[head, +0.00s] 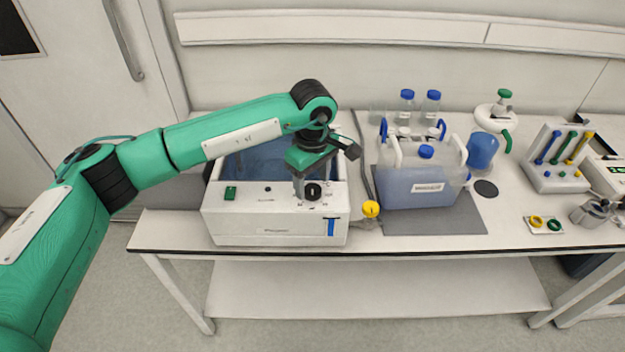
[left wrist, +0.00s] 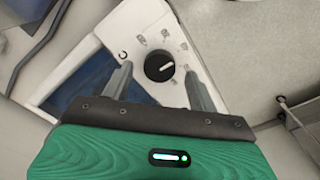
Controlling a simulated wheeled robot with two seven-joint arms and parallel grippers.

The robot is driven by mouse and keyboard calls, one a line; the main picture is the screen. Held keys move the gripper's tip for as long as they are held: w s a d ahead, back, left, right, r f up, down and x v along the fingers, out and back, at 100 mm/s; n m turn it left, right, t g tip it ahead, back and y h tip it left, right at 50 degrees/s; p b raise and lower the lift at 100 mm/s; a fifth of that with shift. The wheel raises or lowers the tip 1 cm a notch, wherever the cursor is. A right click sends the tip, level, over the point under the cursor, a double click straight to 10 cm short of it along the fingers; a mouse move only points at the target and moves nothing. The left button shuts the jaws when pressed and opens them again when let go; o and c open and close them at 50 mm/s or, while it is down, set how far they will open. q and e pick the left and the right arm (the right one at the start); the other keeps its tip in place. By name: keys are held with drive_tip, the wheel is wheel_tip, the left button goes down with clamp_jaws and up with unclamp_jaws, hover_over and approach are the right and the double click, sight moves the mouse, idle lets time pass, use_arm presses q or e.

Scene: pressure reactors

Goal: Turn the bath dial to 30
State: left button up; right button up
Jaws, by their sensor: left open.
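The water bath (head: 276,225) is a white box with an open blue basin behind its top panel, near the left end of the bench. Its round black dial (head: 313,191) sits at the right of the panel; small marks ring it, too small to read. In the left wrist view the dial (left wrist: 159,67) shows a pale pointer line, tilted toward the upper right. My left gripper (head: 305,192) is over the panel at the dial. In the left wrist view its two fingers (left wrist: 160,88) are apart, with the dial just beyond and between their tips. My right gripper is not in view.
A green switch (head: 230,193) is on the bath panel's left. A yellow knob (head: 371,209) and a translucent blue container (head: 418,188) stand right of the bath. Bottles (head: 432,103) stand behind. The bench's front strip is clear.

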use_arm(q)
drive_tip(key=shift+f, duration=0.9)
drive_tip(key=shift+c, duration=0.3)
